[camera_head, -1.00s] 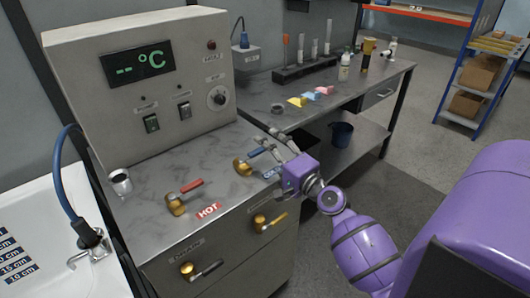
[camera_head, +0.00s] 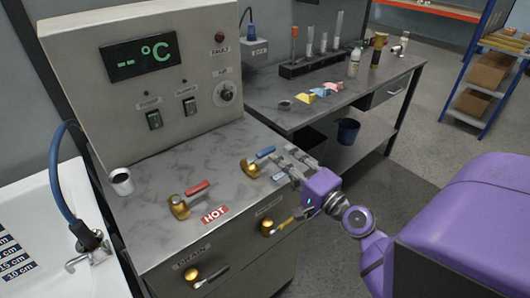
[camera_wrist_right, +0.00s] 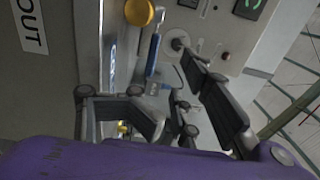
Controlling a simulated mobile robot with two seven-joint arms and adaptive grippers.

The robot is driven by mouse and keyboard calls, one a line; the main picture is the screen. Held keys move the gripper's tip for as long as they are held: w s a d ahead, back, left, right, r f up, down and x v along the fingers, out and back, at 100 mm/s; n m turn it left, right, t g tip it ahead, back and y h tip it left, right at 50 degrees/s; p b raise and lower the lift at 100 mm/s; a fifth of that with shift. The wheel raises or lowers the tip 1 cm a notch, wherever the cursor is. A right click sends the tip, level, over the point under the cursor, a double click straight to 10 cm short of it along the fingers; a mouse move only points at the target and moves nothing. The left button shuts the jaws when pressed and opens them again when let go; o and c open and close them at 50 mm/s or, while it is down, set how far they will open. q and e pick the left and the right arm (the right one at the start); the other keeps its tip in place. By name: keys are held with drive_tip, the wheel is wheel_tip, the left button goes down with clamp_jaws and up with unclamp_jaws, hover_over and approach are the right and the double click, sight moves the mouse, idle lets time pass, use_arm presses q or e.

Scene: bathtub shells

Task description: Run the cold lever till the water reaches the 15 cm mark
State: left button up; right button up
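The cold lever (camera_head: 264,153), with a blue handle on a brass base, stands on the grey counter. It also shows in the right wrist view (camera_wrist_right: 154,54). My right gripper (camera_head: 288,158) is just to the right of the blue handle, its fingers spread and empty. In the right wrist view its open fingers (camera_wrist_right: 165,88) point toward the lever; I see no contact. The white tub (camera_head: 62,200) is at the left, with a depth scale (camera_head: 14,262) partly cut off by the picture edge. I can make out no water in it. My left gripper is out of view.
The hot lever (camera_head: 190,196) with a red handle stands left of the cold one. A drain lever (camera_head: 205,275) and another brass lever (camera_head: 277,225) are on the counter front. A control panel (camera_head: 150,80) rises behind. A metal cup (camera_head: 121,181) stands near the tub.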

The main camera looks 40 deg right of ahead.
drive_tip(key=shift+s+d+r, duration=0.1)
drive_tip(key=shift+s+r, duration=0.1)
drive_tip(key=shift+s, duration=0.55)
drive_tip(key=shift+s+d+r, duration=0.15)
drive_tip(key=shift+s+r, duration=0.05)
drive_tip(key=shift+s, duration=0.55)
drive_tip(key=shift+s+d+r, duration=0.1)
drive_tip(key=shift+s+r, duration=0.1)
drive_tip(key=shift+s, duration=0.55)
